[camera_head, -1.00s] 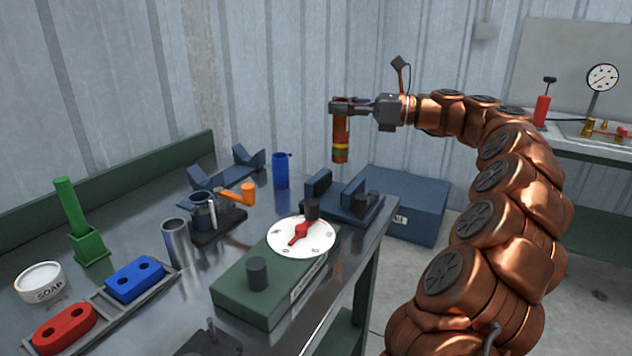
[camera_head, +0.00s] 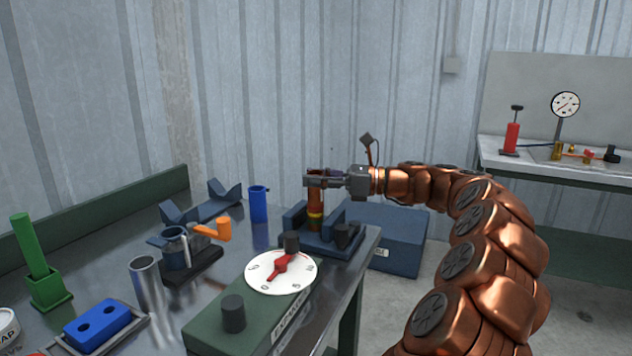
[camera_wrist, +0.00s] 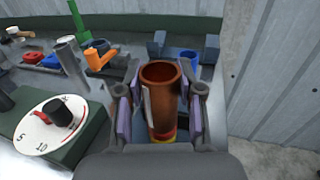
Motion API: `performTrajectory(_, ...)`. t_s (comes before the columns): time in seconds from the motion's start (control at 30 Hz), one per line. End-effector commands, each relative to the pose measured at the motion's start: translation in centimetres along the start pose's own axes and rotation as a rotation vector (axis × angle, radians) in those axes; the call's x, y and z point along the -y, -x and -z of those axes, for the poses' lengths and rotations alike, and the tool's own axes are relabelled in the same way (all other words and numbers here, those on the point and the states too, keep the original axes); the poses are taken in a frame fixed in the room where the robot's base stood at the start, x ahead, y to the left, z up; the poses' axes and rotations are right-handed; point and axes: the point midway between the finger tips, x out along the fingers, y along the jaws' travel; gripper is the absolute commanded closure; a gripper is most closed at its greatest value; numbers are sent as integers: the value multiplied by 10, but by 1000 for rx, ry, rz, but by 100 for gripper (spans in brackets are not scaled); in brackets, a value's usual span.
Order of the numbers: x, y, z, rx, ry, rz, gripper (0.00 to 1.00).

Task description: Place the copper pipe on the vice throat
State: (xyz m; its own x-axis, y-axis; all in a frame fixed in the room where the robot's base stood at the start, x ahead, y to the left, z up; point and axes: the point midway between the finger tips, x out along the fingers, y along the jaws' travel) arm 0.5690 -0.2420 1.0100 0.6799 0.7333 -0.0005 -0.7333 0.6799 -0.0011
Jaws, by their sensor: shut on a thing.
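The copper pipe (camera_head: 315,207) is upright, with a yellow band near its lower end. My gripper (camera_head: 314,181) is shut on the pipe's upper part. In the wrist view the pipe (camera_wrist: 160,98) stands between the two finger pads, its open top facing the camera. The blue vice (camera_head: 338,235) sits at the bench's right end. The pipe's lower end is between or just over the vice's jaws in the head view. Whether it touches the vice's throat is hidden by the jaws and the dial device.
A green box with a white dial (camera_head: 281,272) and black knobs stands in front of the vice. A blue cup (camera_head: 259,204), an orange-handled fixture (camera_head: 192,262) and a steel tube (camera_head: 147,283) stand to the left. A blue V-block stand (camera_head: 203,206) is behind them.

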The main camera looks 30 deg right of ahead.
Motion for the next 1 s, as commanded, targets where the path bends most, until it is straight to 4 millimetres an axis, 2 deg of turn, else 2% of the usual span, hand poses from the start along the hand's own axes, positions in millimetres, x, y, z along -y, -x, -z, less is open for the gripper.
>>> performTrajectory(0.33,0,0,1,1,-1,0,100)
performTrajectory(0.37,0,0,2,0,-1,0,61)
performTrajectory(0.6,0,0,2,0,0,0,38)
performTrajectory(1.0,0,4,-1,1,0,2,38)
